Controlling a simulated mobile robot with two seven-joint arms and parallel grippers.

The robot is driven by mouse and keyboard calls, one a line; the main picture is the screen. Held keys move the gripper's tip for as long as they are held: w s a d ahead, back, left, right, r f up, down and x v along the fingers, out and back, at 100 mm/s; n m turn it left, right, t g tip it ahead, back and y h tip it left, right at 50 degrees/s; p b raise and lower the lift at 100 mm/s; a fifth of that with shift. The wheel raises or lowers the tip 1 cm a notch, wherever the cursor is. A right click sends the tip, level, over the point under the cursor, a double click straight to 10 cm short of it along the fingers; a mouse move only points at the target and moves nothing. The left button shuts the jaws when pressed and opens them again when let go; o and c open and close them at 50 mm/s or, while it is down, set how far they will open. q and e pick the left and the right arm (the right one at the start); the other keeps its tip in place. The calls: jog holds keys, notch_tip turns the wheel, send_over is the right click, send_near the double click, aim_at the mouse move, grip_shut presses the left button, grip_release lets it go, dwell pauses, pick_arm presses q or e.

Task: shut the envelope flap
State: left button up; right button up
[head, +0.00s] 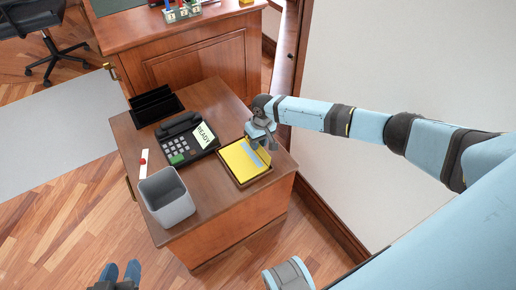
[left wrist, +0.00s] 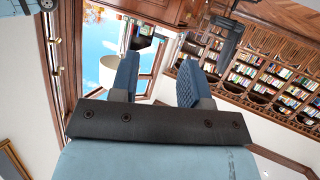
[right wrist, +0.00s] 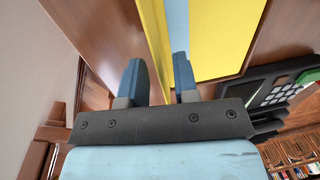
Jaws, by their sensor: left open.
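The yellow envelope (head: 238,164) lies in a shallow brown tray on the desk, with a light blue strip across it. A yellowish flap (head: 263,156) stands up at its right side. My right gripper (head: 264,143) is just over the envelope beside the flap. In the right wrist view its fingers (right wrist: 158,78) are apart, and a narrow yellow strip, seemingly the flap, runs between them. Whether they touch it I cannot tell. The envelope's blue and yellow face (right wrist: 220,40) shows beyond. My left gripper (head: 121,272) is open and empty, low in front of the desk; its fingers (left wrist: 158,82) are apart.
The desk (head: 215,98) also holds a phone (head: 178,143) with a READY card, a black file holder (head: 155,106), a grey bin (head: 167,198) and a white strip with a red mark (head: 144,163). A wall (head: 400,60) stands close at the right.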

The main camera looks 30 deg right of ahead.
jog(key=shift+f, duration=0.25)
jog(key=shift+c, duration=0.6)
grip_shut()
pick_arm(q)
jog(key=shift+w+d+r, duration=0.1)
jog(key=shift+w+r, duration=0.1)
jog(key=shift+r, duration=0.2)
jog(key=shift+r, duration=0.2)
pick_arm(e)
jog(key=shift+a+r, duration=0.1)
jog(key=shift+r, duration=0.05)
